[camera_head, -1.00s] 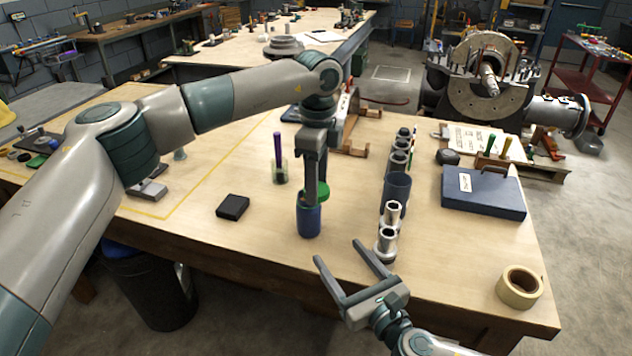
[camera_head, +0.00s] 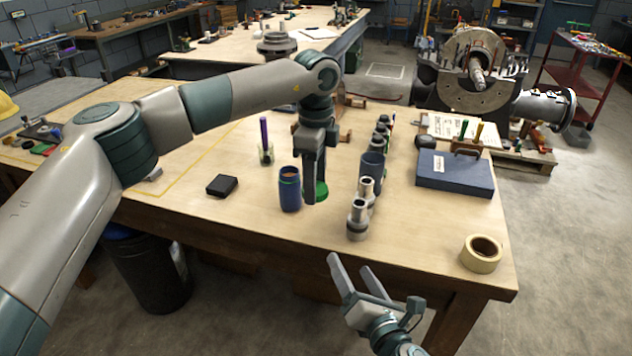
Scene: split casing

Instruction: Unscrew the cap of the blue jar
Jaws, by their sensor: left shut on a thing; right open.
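The blue jar (camera_head: 290,196) stands upright on the table, its top uncovered and showing an orange-brown neck. The green cap (camera_head: 321,188) is off the jar, to its right, low near the tabletop. My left gripper (camera_head: 313,192) points down and is shut on the cap, its fingers hiding part of it. I cannot tell whether the cap touches the table. My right gripper (camera_head: 354,266) is open and empty, in front of the table's near edge, below the jar in the picture.
Metal cylinders (camera_head: 357,218) and a dark blue cup (camera_head: 371,166) stand in a row to the right. A black box (camera_head: 222,186) and a glass with a purple stick (camera_head: 266,154) are to the left. A blue case (camera_head: 455,173) and tape roll (camera_head: 482,254) lie right.

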